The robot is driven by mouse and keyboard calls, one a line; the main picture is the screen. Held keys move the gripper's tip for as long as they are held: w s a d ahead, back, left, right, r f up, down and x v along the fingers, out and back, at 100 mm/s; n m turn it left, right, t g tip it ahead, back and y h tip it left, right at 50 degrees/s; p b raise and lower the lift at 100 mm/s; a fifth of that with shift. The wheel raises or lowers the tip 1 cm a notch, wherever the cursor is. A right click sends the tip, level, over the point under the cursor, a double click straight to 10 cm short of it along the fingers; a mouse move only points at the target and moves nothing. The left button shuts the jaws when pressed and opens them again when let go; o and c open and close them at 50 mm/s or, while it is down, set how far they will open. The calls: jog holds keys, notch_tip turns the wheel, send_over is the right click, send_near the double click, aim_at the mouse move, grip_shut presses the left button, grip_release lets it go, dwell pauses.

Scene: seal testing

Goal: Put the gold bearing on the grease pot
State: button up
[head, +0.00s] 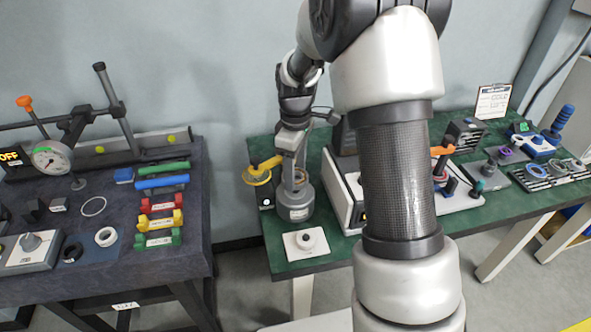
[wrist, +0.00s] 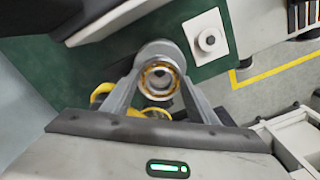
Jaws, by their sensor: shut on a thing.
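My gripper (head: 297,178) points down over the green bench. It is shut on the gold bearing (wrist: 147,80), a gold ring with an open middle, which shows between the fingertips in the wrist view. The grease pot appears to be the grey cylinder (head: 295,208) with a label, directly under the fingertips in the head view. Its grey top (wrist: 158,48) shows behind the bearing in the wrist view. Whether the bearing touches the pot I cannot tell.
A yellow-topped device (head: 257,175) stands close left of the pot. A white plate with a round knob (head: 304,243) lies in front. A white-and-black machine (head: 341,190) stands close right. A dark bench (head: 190,240) with coloured weights is across a gap to the left.

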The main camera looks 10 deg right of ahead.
jog(key=shift+f, duration=0.15)
jog(key=shift+f+b, duration=0.7)
jog(key=shift+f, duration=0.3)
jog(key=shift+f+b, duration=0.35)
jog(key=shift+f, duration=0.3)
jog(key=o, duration=1.4)
jog(key=shift+c, duration=0.2)
notch_tip(320, 180, up, 8)
jog(key=p, duration=0.5)
jog(key=shift+p, duration=0.35)
